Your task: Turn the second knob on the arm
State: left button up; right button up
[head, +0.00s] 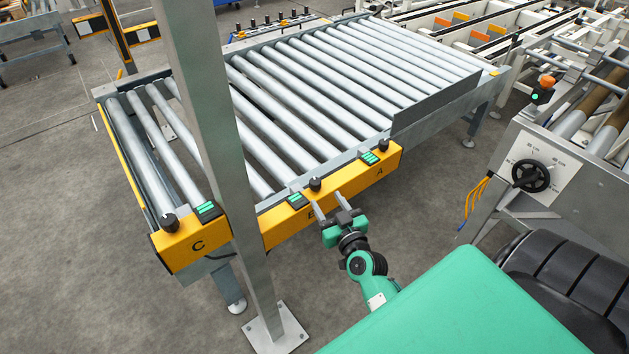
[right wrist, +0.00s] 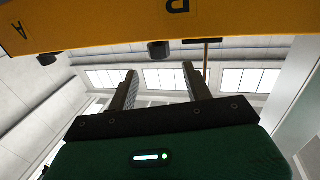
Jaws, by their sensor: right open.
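Three black knobs stand on the yellow panels along the roller conveyor's near edge. The knob by letter B (head: 315,184) is the middle one, between the knob by C (head: 169,222) and the knob by A (head: 384,145). My right gripper (head: 326,197) is open and empty, its fingers pointing at the panel just below the B knob. In the right wrist view the fingers (right wrist: 159,74) are apart. The B knob (right wrist: 158,50) appears beyond and between their tips, with no visible contact. The A knob (right wrist: 47,58) is off to the left there. My left gripper is not in view.
A grey post (head: 214,120) stands in front of the conveyor, left of my right arm. A grey cabinet with a black handwheel (head: 530,176) is at the right. Green-lit displays (head: 298,201) sit beside the knobs. The floor in front of the panels is mostly clear.

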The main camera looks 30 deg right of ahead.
aim_at(318, 186)
jog(key=w, duration=0.2)
jog(key=w+d, duration=0.1)
jog(key=w, duration=0.2)
jog(key=w+p, duration=0.1)
jog(key=w, duration=0.2)
jog(key=shift+w+d, duration=0.2)
jog(key=shift+d, duration=0.05)
jog(key=c, duration=0.9)
